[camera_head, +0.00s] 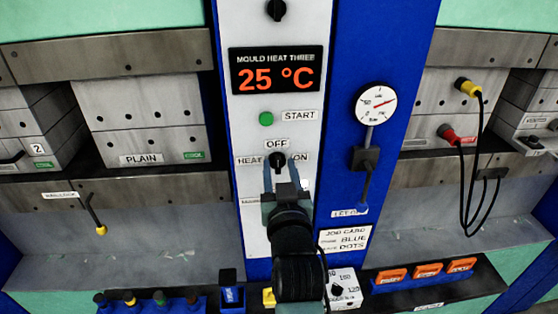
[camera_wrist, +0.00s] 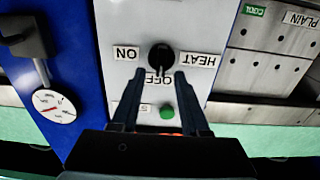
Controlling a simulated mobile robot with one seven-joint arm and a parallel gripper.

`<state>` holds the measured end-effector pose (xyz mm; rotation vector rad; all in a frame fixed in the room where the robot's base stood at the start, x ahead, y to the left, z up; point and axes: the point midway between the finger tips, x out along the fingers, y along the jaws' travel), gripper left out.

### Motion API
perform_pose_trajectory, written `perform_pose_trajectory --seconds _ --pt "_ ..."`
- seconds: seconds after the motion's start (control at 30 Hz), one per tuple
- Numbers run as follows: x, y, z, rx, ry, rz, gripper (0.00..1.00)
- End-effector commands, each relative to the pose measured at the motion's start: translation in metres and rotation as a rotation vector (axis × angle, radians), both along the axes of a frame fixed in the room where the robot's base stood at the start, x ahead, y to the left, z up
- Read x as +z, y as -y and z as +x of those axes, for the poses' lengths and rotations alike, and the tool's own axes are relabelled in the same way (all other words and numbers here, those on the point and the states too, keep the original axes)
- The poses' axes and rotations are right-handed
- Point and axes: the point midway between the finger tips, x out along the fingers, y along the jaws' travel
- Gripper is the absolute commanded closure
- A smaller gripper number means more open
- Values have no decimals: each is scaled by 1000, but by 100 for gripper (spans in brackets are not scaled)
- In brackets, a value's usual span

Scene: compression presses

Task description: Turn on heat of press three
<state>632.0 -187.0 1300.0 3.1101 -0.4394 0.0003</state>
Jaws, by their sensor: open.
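The black rotary knob (camera_head: 277,160) sits on the white panel, with OFF above it, HEAT at its left and ON at its right. It appears to point at OFF. The display (camera_head: 276,70) above reads MOULD HEAT THREE, 25 °C. My gripper (camera_head: 281,171) is open in front of the panel, fingers pointing at the knob. In the upside-down wrist view, the knob (camera_wrist: 161,57) lies between and just beyond the tips of my gripper (camera_wrist: 160,75). I cannot tell whether they touch it.
A green START button (camera_head: 266,119) sits between display and knob. A gauge (camera_head: 376,104) with a lever below is on the blue column at right. Yellow and red plugs (camera_head: 467,87) with black cables hang farther right. A job card (camera_head: 345,239) and orange blocks (camera_head: 427,269) are lower right.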

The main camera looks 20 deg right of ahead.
Motion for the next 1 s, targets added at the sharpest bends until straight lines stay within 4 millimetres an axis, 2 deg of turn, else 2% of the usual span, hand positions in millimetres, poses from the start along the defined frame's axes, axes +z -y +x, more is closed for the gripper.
perform_pose_trajectory --seconds 0.17,0.47,0.7,0.73,1.0 --pt "1 3 9 0 0 0 55" --pt "0 3 10 1 0 0 55" --pt "0 3 10 1 0 0 96" --pt "0 3 10 1 0 0 100" --pt "0 3 10 0 -1 0 100"
